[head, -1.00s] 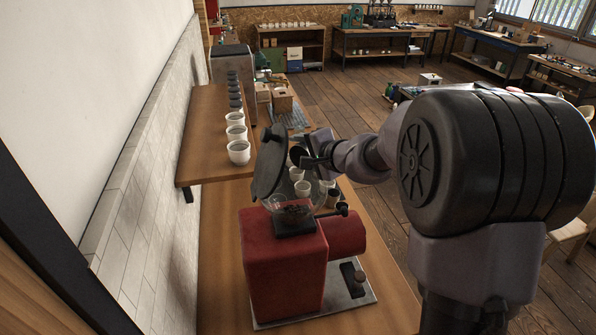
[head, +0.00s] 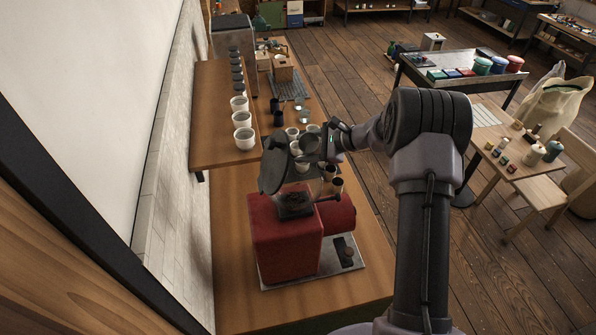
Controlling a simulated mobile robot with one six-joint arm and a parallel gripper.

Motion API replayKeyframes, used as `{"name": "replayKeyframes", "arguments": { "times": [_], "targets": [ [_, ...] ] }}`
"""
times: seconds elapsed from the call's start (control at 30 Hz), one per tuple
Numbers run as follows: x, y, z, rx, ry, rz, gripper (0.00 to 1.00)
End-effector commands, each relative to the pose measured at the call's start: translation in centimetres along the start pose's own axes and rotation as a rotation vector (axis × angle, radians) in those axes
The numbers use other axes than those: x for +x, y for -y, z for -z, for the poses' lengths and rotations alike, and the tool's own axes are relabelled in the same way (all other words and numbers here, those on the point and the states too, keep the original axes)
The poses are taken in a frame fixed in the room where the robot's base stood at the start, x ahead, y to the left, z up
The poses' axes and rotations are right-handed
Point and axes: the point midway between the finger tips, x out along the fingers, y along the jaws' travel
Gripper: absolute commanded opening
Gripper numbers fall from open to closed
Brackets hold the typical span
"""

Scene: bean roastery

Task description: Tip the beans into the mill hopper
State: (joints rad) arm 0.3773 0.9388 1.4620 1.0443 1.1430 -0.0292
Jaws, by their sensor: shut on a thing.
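The red mill (head: 285,240) stands on the wooden counter, with its clear hopper on top. Dark beans (head: 293,201) show inside the hopper. Its dark lid (head: 274,168) stands raised at the hopper's far left side. My gripper (head: 326,142) is shut on a small dark cup (head: 308,144), behind and above the hopper, just right of the lid. The cup is apart from the hopper in this picture. Its tilt and contents are too small to tell.
White cups and dark cups (head: 243,138) line the raised shelf at left. Several small cups (head: 302,165) and dark tins (head: 337,186) stand on the counter behind the mill, close to my gripper. The counter's front right is bare (head: 360,300). A stool table with bottles stands right.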

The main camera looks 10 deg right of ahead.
Motion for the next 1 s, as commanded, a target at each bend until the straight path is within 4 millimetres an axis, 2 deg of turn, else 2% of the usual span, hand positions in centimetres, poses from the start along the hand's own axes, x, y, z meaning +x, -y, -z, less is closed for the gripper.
{"name": "replayKeyframes", "arguments": {
  "times": [0.03,0.23,0.4,0.6,1.0],
  "targets": [
    [-0.2,0.7,0.4,0.049,0.028,-0.018,0.09],
    [0.4,1.2,2.6,0.283,0.145,-0.121,0.09],
    [0.5,1.6,3.5,0.416,0.210,-0.179,0.09],
    [0.3,2.1,3.5,0.478,0.240,-0.205,0.09],
    [0.1,2.2,3.3,0.482,0.243,-0.207,0.09]
  ]
}}
